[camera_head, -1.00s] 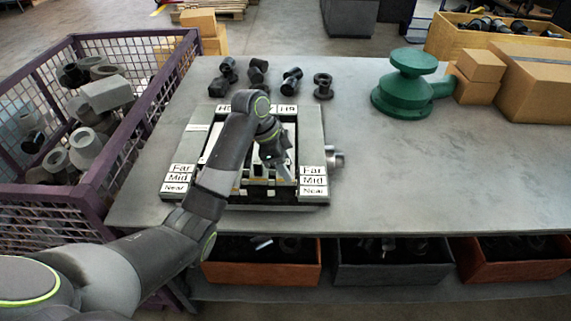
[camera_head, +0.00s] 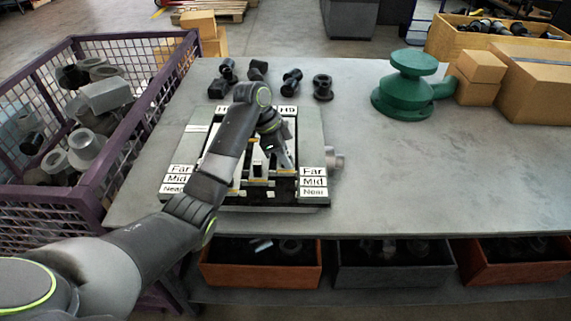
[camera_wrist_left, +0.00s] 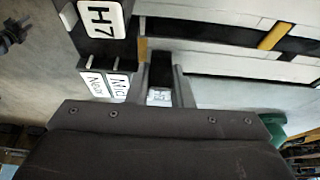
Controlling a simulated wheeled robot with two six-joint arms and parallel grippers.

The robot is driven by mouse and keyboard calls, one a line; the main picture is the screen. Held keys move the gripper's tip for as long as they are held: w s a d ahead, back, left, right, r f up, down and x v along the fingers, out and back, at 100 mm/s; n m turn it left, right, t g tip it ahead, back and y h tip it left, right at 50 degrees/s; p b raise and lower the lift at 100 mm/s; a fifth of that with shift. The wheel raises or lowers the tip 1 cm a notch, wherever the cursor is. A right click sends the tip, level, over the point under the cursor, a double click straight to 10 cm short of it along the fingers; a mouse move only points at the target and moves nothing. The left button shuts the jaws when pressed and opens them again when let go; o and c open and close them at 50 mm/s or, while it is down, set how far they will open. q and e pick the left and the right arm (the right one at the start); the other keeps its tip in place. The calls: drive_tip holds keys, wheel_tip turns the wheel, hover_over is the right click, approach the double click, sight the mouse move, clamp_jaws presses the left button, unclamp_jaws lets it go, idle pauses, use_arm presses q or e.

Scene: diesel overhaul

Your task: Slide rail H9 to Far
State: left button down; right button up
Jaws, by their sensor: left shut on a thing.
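The rail fixture (camera_head: 314,128) lies flat on the grey workbench, with Far, Mid and Near labels down both sides. The H9 label (camera_head: 287,110) is at its far right; the label at far left is partly covered by my arm. My left gripper (camera_head: 284,157) reaches over the right half of the fixture. In the left wrist view the gripper (camera_wrist_left: 162,88) is shut on a dark upright piece (camera_wrist_left: 160,70) between its fingers. An H7 label (camera_wrist_left: 97,18) shows there, beside Mid and Near labels. My arm hides part of the rails, so the H9 rail's exact position is unclear. My right gripper is not in view.
Several dark fittings (camera_head: 322,86) stand behind the fixture. A green pedestal part (camera_head: 405,95) and cardboard boxes (camera_head: 533,80) are at the back right. A purple mesh crate (camera_head: 92,205) is at the left. The bench's right half is mostly clear.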

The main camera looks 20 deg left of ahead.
use_arm(q)
drive_tip(key=shift+w+r, duration=0.15)
drive_tip(key=shift+r, duration=0.05)
drive_tip(key=c, duration=1.5)
unclamp_jaws()
drive_tip(key=shift+o, duration=1.1)
drive_tip(key=shift+w+a+f, duration=0.1)
drive_tip(key=shift+w+f, duration=0.05)
drive_tip(key=shift+r, duration=0.2)
drive_tip(key=b+v, duration=0.1)
drive_tip(key=v, duration=0.3)
drive_tip(key=shift+a, duration=0.15)
drive_tip(key=p+v, duration=0.9)
drive_tip(key=v, duration=0.4)
